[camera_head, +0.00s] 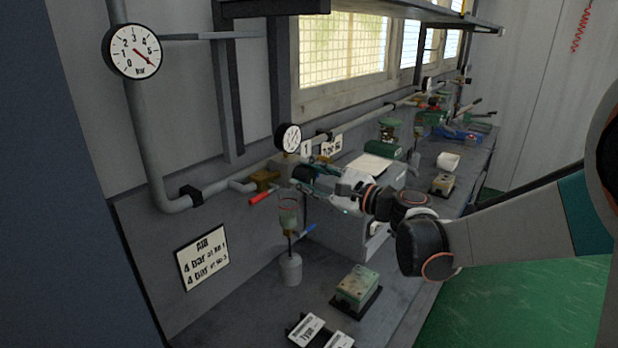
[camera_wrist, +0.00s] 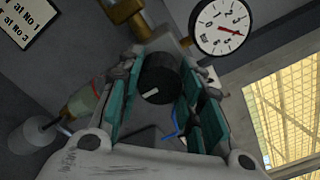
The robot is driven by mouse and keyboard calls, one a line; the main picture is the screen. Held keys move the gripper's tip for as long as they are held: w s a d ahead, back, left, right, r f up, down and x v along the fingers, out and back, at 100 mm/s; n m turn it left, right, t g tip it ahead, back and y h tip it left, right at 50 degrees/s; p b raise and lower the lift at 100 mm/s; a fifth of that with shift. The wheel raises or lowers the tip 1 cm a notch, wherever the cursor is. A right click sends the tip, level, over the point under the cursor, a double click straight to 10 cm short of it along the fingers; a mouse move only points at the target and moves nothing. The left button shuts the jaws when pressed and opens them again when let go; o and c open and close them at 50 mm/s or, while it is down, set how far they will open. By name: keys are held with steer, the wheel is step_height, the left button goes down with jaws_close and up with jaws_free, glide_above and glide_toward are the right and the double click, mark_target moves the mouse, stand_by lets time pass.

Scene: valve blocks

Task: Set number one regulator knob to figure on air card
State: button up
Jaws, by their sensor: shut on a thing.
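The air card (camera_head: 203,258) on the wall reads 4 bar at No 1 and 4 bar at what looks like No 3. Part of it shows in the wrist view (camera_wrist: 28,20). My gripper (camera_head: 318,182) is at the regulator below a small gauge (camera_head: 287,138), beside a tag marked 1 (camera_head: 306,148). In the wrist view my gripper's teal finger pads (camera_wrist: 160,92) are on both sides of the dark round regulator knob (camera_wrist: 158,74), which has a white mark.
A large bar gauge (camera_head: 132,51) hangs on the pipe at the upper left. A red-handled brass valve (camera_head: 262,190) and a filter bowl (camera_head: 289,215) are close to my gripper. A green-topped block (camera_head: 358,287) stands on the bench. Windows are behind.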

steer(key=o, duration=1.1)
steer(key=shift+d, duration=0.1)
steer(key=v, duration=1.2)
steer(key=shift+s+f, duration=0.1)
